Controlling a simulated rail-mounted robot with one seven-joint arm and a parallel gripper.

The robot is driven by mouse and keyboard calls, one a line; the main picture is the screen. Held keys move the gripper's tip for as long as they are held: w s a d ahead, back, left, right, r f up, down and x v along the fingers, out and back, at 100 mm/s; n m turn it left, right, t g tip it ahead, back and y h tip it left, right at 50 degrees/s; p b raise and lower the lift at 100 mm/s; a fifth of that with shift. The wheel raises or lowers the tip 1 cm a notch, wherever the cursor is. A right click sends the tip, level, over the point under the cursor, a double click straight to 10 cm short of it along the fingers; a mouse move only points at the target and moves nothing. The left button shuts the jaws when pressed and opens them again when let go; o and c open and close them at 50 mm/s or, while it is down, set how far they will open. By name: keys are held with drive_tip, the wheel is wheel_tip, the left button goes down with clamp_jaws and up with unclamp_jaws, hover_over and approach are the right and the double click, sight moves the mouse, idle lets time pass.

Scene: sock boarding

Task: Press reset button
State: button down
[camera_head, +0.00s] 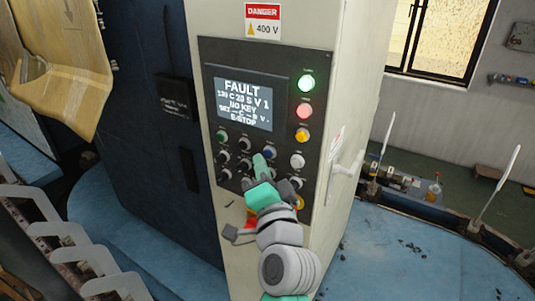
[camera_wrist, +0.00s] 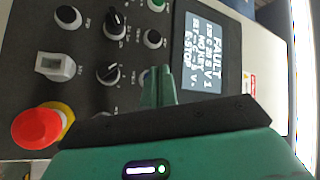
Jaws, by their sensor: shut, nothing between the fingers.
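The control panel (camera_head: 285,75) is on the front of a pale cabinet, with several buttons and knobs below its screen (camera_head: 243,104). The screen reads FAULT, NO KEY and E-STOP among other text. My gripper (camera_head: 262,164) is shut and empty, its green fingertips over the lower middle of the panel. In the wrist view the shut fingertips (camera_wrist: 157,86) cover most of a blue-rimmed button (camera_wrist: 143,76). I cannot tell whether they touch it. A blue button (camera_head: 269,152) also shows just past the fingers in the head view. Labels are too small to read, so the reset button is not identifiable by label.
A red emergency stop (camera_wrist: 36,128) on a yellow base and selector knobs (camera_wrist: 110,73) are near my gripper. Green (camera_head: 306,83), red (camera_head: 304,111) and yellow (camera_head: 302,134) lamps line the panel's right side. A door handle (camera_head: 347,172) juts out from the cabinet's right side.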

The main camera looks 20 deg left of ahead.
drive_tip(key=shift+w+d+b, duration=0.1)
drive_tip(key=shift+w+b, duration=0.25)
drive_tip(key=shift+w, duration=0.05)
drive_tip(key=shift+w+d+b, duration=0.1)
drive_tip(key=shift+w+b, duration=0.3)
idle(0.7)
idle(0.3)
drive_tip(key=shift+s+a+p, duration=0.2)
drive_tip(key=shift+s+p, duration=0.35)
drive_tip(key=shift+s, duration=0.25)
drive_tip(key=s+p, duration=0.1)
drive_tip(key=s, duration=0.1)
drive_tip(key=s+a+p, duration=0.1)
drive_tip(key=s, duration=0.2)
drive_tip(key=shift+p, duration=0.4)
